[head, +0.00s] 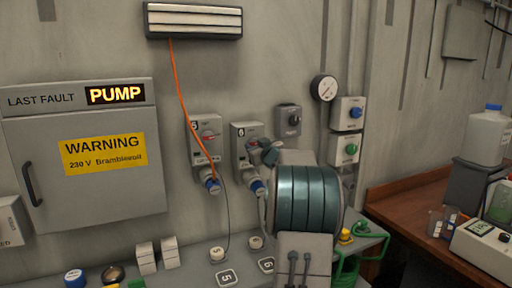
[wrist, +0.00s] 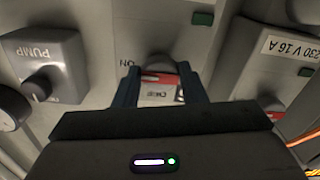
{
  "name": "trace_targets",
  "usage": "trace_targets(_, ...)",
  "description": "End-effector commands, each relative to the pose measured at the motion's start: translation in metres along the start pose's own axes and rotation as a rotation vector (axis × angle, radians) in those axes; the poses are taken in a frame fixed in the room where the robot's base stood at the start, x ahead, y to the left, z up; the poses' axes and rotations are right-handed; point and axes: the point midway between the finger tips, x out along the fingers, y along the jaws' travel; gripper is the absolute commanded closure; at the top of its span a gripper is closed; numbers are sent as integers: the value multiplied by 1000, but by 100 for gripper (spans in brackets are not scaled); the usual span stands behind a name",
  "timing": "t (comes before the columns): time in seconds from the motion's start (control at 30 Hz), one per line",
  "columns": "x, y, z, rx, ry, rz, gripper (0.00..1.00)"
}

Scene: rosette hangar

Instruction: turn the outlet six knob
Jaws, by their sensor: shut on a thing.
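The outlet six box (head: 240,133) is a grey wall unit marked 6, with a blue plug (head: 258,187) in its lower end. My gripper (head: 258,153) is at the front of this box and hides most of its knob in the head view. In the wrist view, which is upside down, my gripper (wrist: 160,78) has one finger on each side of the grey outlet six knob (wrist: 158,62) and is shut on it. A red and white plate (wrist: 160,90) shows between the fingers, with "ON" printed beside it.
The outlet five box (head: 205,130), with an orange cable in front, stands close on the left. A grey pump switch (head: 288,120) is close on the right. Below is a ledge with buttons and number plates 5 (head: 227,278) and 6 (head: 266,264).

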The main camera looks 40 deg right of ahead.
Motion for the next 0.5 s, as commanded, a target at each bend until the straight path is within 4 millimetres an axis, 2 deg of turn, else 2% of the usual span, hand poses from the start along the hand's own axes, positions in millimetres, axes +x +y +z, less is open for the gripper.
trace_targets(0.27,0,0,1,-101,0,0,85)
trace_targets(0.5,0,0,2,-292,0,0,85)
